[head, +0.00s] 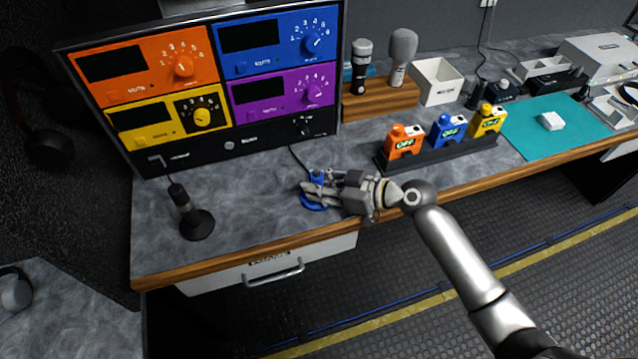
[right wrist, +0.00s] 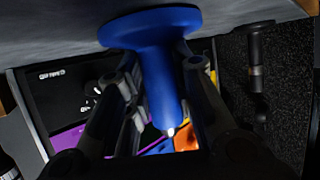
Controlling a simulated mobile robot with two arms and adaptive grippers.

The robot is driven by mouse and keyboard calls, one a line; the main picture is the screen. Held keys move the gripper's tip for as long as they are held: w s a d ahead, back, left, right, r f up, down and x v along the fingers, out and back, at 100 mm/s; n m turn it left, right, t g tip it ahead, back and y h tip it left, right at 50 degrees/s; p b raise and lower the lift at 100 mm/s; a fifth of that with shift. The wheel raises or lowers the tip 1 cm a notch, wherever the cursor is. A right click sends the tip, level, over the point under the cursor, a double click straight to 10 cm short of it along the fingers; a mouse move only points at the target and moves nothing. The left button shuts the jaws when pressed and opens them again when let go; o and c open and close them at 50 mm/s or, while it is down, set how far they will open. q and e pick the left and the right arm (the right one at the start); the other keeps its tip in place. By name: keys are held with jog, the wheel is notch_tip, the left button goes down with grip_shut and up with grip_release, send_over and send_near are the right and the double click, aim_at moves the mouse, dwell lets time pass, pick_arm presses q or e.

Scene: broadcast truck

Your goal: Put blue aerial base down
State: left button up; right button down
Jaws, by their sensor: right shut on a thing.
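The blue aerial base (head: 314,204) is a round blue disc with a blue post, at the front middle of the grey counter in the head view. My right gripper (head: 318,189) is shut on its post. In the right wrist view the aerial base (right wrist: 152,32) has its disc at the top of the picture, close to the grey counter surface, and its post runs between my fingers (right wrist: 155,95). I cannot tell whether the disc touches the counter. My left gripper is in neither view.
A black aerial (head: 190,212) stands on the counter at the left. The rack of coloured panels (head: 232,145) is behind. Orange, blue and yellow packs sit in a black holder (head: 440,155) at right. The counter around the aerial base is clear; its wooden front edge (head: 240,259) is close.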

jog(key=shift+f, duration=0.1)
jog(key=c, duration=1.3)
grip_release()
jog(key=shift+o, duration=0.2)
jog(key=b+v, duration=0.2)
jog(key=v, duration=0.9)
jog(key=shift+a, duration=0.1)
jog(key=shift+s+d+r+b, duration=0.3)
jog(key=shift+s+d+b, duration=0.05)
jog(key=shift+d, duration=0.1)
jog(key=shift+d, duration=0.1)
